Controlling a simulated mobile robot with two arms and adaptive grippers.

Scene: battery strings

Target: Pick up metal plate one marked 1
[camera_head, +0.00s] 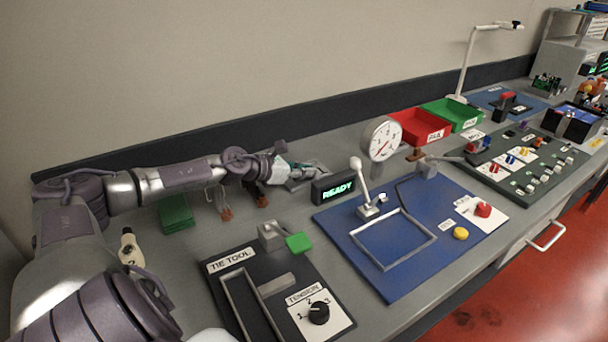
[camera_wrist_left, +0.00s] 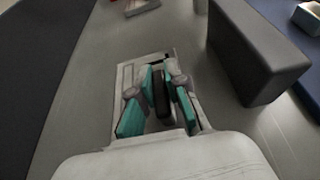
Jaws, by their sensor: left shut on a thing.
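My left gripper (camera_head: 290,168) reaches in from the left, low over the grey bench just left of the READY box. In the left wrist view its teal fingers (camera_wrist_left: 158,95) are closed around a thin dark upright part. A pale grey metal plate (camera_wrist_left: 125,78) lies around and beneath the fingertips, and the grip appears to be on it. In the head view the plate (camera_head: 309,171) shows only as a small grey piece at the fingertips. I cannot read a number on it. My right gripper is not in view.
The black READY box (camera_head: 334,187) stands close right of the gripper. The TIE TOOL board (camera_head: 243,283) is in front. Red (camera_head: 418,124) and green bins stand behind.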

